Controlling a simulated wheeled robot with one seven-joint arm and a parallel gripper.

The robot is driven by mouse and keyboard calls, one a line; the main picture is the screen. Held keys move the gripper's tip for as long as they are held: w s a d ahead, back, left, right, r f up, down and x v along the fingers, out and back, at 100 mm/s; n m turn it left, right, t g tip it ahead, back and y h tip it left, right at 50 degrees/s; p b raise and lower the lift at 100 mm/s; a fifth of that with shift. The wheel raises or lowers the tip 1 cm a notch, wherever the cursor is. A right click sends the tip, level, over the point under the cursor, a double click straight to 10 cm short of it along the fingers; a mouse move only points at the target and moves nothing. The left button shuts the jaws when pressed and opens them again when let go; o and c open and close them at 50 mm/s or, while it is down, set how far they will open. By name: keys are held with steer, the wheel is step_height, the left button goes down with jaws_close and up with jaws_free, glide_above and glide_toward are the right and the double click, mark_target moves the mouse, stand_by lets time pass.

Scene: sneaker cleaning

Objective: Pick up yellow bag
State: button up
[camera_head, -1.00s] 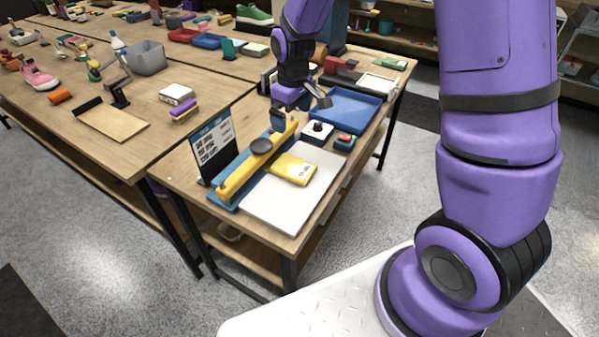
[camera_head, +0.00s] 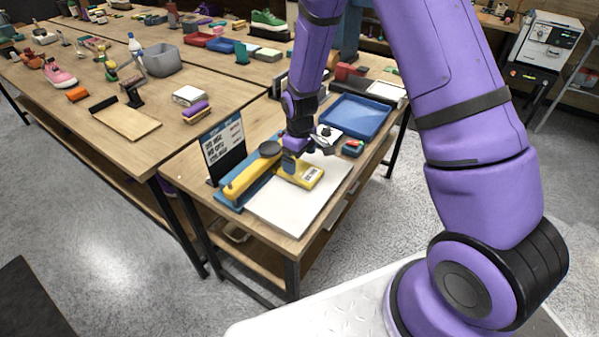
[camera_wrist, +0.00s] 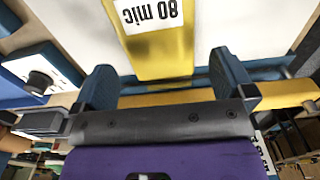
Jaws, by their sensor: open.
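The yellow bag (camera_head: 310,176) lies on the white board beside the yellow-armed sealer. It carries a white label, which reads "80 mic" in the wrist view, where the bag (camera_wrist: 160,52) shows at the top middle. My gripper (camera_head: 290,163) is over the far left end of the bag in the head view. In the wrist view my gripper (camera_wrist: 160,82) has its two fingers apart, one on each side of the bag's near end. Nothing is held. I cannot tell how far the fingertips are above the board.
The blue and yellow sealer (camera_head: 250,180) lies directly left of the bag. A dark sign (camera_head: 224,148) stands behind it. The blue tray (camera_head: 354,117) and a small box with a red button (camera_head: 352,148) are farther back. The white board (camera_head: 290,212) is bare in front.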

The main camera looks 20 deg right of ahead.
mark_target(299, 169)
steer(key=shift+w+f, duration=0.2)
steer(key=shift+f, duration=2.25)
steer(key=c, duration=0.7)
steer(key=shift+c, duration=0.2)
steer(key=shift+r, duration=0.25)
